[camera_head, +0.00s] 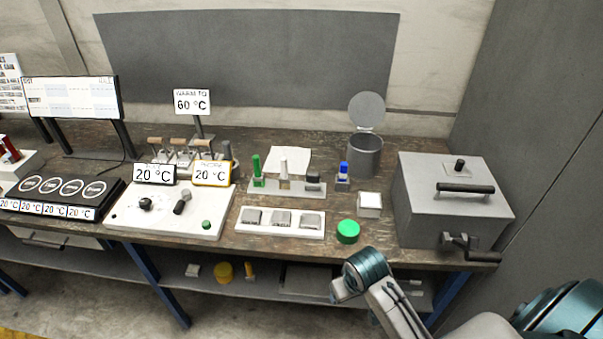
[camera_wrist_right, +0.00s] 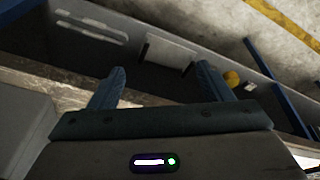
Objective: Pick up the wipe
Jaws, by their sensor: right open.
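A small white box with a pale square top (camera_head: 369,201) stands on the workbench near the front, right of centre; this looks like the wipe or its holder, but it is too small to tell. A white sheet (camera_head: 290,158) stands behind the rack with the green bottle. My right gripper (camera_wrist_right: 160,82) is open in the right wrist view, with its two blue fingers wide apart and nothing between them. It points down past the bench edge toward the lower shelf. In the head view my right arm is in front of the bench, and its fingers are hidden. My left gripper is out of view.
A green round cap (camera_head: 348,232) lies by the white box. A grey lidded box (camera_head: 455,200) with black handles stands to its right and an open metal bin (camera_head: 365,155) behind. A white tray (camera_head: 280,222) with several grey pieces is left. The lower shelf (camera_head: 260,285) holds a yellow pot (camera_head: 223,272).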

